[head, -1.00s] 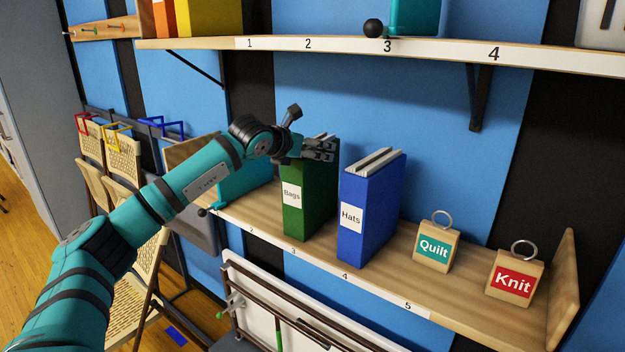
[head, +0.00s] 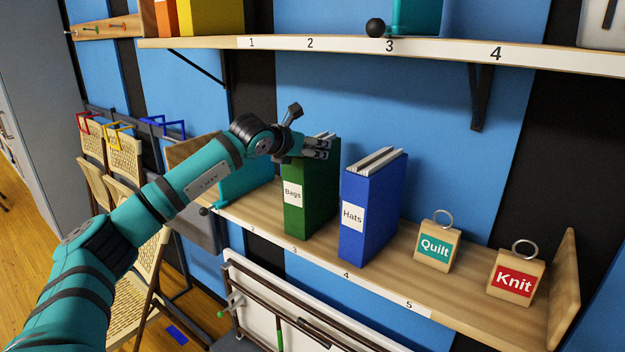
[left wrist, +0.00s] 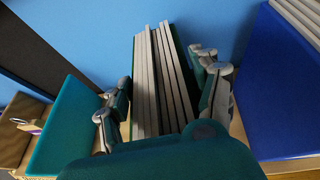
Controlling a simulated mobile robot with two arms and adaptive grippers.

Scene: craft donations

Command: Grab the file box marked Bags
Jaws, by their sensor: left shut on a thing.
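The green file box (head: 309,200) labelled Bags stands upright on the lower shelf (head: 378,270), near number 3. My left gripper (head: 312,148) is at its top, coming from the left, and is shut on it. In the left wrist view the fingers of my left gripper (left wrist: 160,95) lie on either side of the green file box (left wrist: 177,65), whose top shows pale page edges. The palm hides the near end of the box there. My right gripper is in neither view.
The blue Hats file box (head: 369,213) stands close on the right, also at the right of the wrist view (left wrist: 285,90). A teal thing (head: 245,183) is on the left. Quilt (head: 435,250) and Knit (head: 514,282) blocks stand farther right. An upper shelf (head: 440,55) runs above.

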